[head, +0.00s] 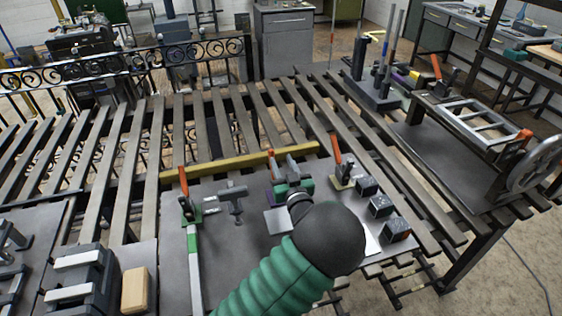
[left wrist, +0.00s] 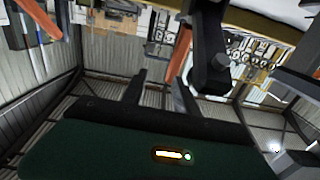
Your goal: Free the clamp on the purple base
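The clamp with the purple base (head: 270,196) stands mid-plate in the head view, its red handle (head: 272,163) pointing up. My left gripper (head: 291,163) is right at this clamp and hides part of it. In the left wrist view the left gripper's two dark fingers (left wrist: 160,88) stand apart, so it is open. A dark clamp arm with a round end (left wrist: 220,75) shows close to the right finger there. I cannot tell whether the fingers touch the handle. My right gripper is not in view.
A clamp with a green base (head: 197,212) stands left, and one with a yellow base (head: 341,183) right. Several dark cubes (head: 381,206) sit at the plate's right. A yellow bar (head: 225,166) lies behind. A wooden block (head: 135,290) is at front left.

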